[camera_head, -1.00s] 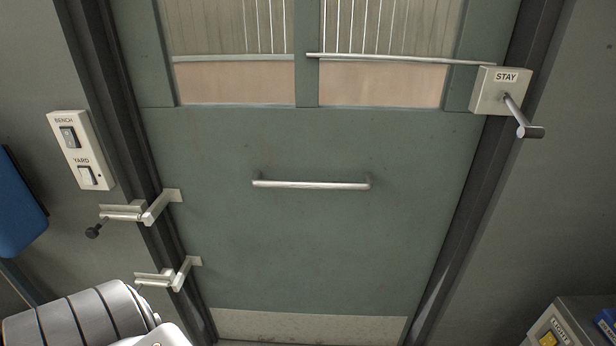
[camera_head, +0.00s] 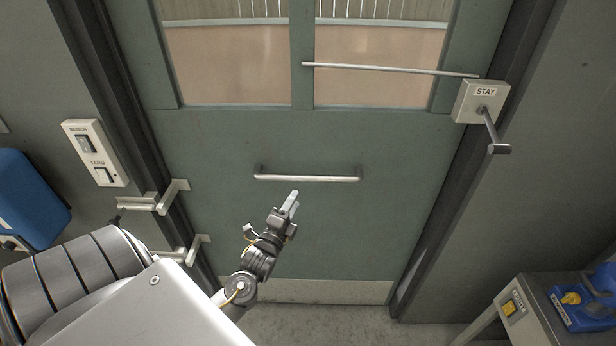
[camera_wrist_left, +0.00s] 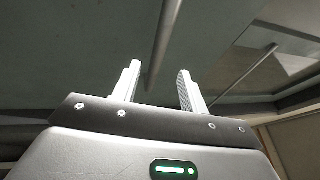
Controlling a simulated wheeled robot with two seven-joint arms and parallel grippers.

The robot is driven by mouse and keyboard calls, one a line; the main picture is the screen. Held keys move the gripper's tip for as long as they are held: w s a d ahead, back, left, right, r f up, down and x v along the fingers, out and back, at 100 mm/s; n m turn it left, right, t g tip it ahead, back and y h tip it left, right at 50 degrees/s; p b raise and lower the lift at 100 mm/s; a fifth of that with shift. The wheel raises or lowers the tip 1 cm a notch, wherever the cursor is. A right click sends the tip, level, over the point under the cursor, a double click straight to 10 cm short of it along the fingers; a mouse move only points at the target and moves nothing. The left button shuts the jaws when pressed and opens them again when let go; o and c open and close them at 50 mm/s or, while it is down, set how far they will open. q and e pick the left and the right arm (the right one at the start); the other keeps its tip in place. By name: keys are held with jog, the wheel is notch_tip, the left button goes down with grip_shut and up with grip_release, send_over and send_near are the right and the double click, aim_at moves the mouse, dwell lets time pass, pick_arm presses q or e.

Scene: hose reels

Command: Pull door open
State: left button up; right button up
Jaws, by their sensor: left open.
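The green door (camera_head: 380,220) fills the middle of the head view and looks closed in its dark frame. Its horizontal metal pull bar (camera_head: 308,178) is at mid-height. My left gripper (camera_head: 291,203) is just below the bar in the head view, open and empty. In the left wrist view the two fingers of my left gripper (camera_wrist_left: 157,88) are apart, and a metal bar (camera_wrist_left: 166,40) runs between and beyond their tips. I cannot tell whether a finger touches it. My right gripper is not in view.
A STAY box (camera_head: 482,101) with a lever (camera_head: 494,135) is on the right frame, its rod (camera_head: 390,69) crossing the window. Two latches, upper (camera_head: 160,197) and lower (camera_head: 190,250), sit at the left edge. A switch plate (camera_head: 95,152) is left; a bench (camera_head: 535,310) stands lower right.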

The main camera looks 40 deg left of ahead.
aim_at(306, 181)
pick_arm(q)
jog(key=p+x, duration=0.3)
jog(key=x, duration=0.6)
jog(key=shift+w+a+r, duration=0.1)
jog(key=shift+w+r, duration=0.05)
jog(key=shift+w, duration=0.05)
jog(key=shift+w+a, duration=0.1)
jog(key=shift+w, duration=0.4)
jog(key=c, duration=0.4)
grip_shut()
